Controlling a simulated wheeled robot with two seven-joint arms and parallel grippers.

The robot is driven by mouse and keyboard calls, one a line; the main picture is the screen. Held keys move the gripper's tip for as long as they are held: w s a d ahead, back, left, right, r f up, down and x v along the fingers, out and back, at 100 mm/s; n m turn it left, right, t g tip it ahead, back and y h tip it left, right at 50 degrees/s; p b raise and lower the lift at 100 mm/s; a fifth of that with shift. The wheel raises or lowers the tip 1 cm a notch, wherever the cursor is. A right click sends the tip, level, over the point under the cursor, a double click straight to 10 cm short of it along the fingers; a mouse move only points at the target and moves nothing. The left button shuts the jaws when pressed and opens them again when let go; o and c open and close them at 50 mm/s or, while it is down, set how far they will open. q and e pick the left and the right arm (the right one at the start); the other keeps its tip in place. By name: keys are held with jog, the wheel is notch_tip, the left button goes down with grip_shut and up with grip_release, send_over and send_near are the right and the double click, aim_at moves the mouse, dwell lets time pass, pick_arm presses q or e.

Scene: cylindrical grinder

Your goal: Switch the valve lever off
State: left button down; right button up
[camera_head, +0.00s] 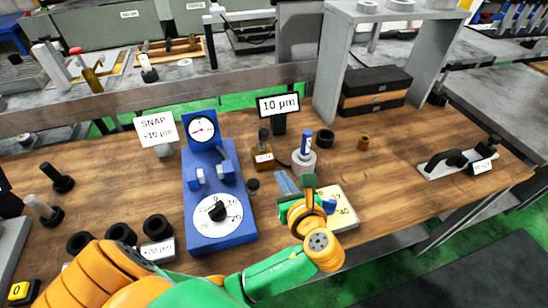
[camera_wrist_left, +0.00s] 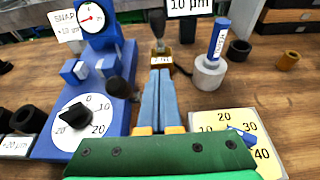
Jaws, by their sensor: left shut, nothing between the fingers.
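A small brass block with an upright black handle (camera_head: 263,146) stands on the bench behind my left gripper; I take it for the valve lever. In the left wrist view, this black handle (camera_wrist_left: 158,26) stands straight beyond the fingertips, with a small white label, too small to read surely, on its base. My left gripper (camera_head: 285,176) is shut and empty, its blue fingers side by side. In the left wrist view the fingers (camera_wrist_left: 158,76) point at the brass base; they look close, but I cannot tell whether they touch it. My right gripper is not in view.
Left of the fingers is a blue gauge stand (camera_head: 232,239) with a dial and dark knob. Right are a grey holder with a blue cylinder (camera_head: 305,145) and a yellow-white scale plate (camera_head: 345,195). A "10 µm" sign (camera_head: 278,105) stands behind. The bench's right middle is mostly clear.

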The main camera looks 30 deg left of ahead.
aim_at(265, 141)
pick_arm(q)
jog(key=x, duration=0.3)
jog(key=r+x, duration=0.1)
jog(key=x, duration=0.3)
jog(key=r+x, duration=0.1)
jog(key=x, duration=0.3)
jog(key=shift+w+a+p, duration=0.25)
jog(key=shift+w+p, duration=0.05)
jog(key=shift+p, duration=0.1)
jog(key=shift+w+a+r, duration=0.15)
jog(key=shift+w+a, duration=0.2)
jog(key=shift+a, duration=0.1)
jog(key=shift+w, duration=0.1)
